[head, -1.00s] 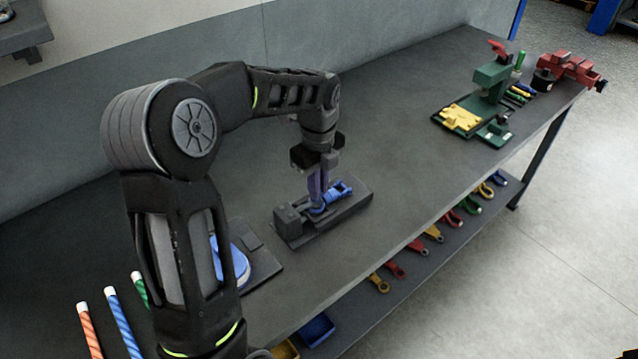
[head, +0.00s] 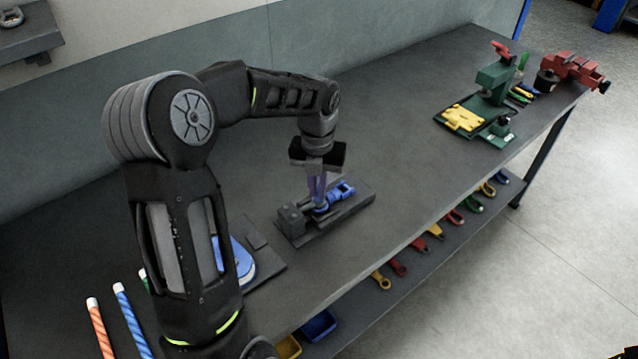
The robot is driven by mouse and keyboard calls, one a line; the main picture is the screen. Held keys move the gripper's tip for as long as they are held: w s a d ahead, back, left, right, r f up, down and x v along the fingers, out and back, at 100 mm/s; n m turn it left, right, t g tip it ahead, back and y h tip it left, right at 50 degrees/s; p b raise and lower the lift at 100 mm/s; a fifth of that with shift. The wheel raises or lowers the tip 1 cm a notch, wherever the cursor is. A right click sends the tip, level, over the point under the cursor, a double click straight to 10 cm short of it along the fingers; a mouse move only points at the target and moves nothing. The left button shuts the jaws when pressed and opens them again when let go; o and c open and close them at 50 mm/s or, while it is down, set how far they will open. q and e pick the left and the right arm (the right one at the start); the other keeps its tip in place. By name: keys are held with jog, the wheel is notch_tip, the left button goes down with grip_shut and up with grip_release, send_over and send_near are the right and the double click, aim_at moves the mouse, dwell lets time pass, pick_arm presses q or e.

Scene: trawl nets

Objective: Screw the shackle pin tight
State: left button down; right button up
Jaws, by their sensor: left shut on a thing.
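A blue shackle (head: 341,191) lies in a dark grey fixture (head: 292,219) on the bench. My left gripper (head: 319,205) points straight down over the fixture, with its fingertips at the left end of the shackle. It is shut on the shackle pin there; the pin itself is mostly hidden by the fingers, and how deep it sits cannot be told. My right gripper is out of view.
A blue round item (head: 238,262) sits on a dark plate left of the fixture, partly behind my arm. Striped rods (head: 130,318) lie at the lower left. A green press (head: 492,92) and a red vise (head: 572,70) stand at the far right.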

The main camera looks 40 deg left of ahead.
pick_arm(q)
jog(key=m, duration=0.2)
jog(key=m+p, duration=0.1)
jog(key=m, duration=0.1)
jog(key=shift+a+r, duration=0.15)
jog(key=shift+a, duration=0.25)
jog(key=shift+m, duration=1)
jog(key=shift+w, duration=0.1)
jog(key=c, duration=1.5)
grip_release()
jog(key=shift+d, duration=0.15)
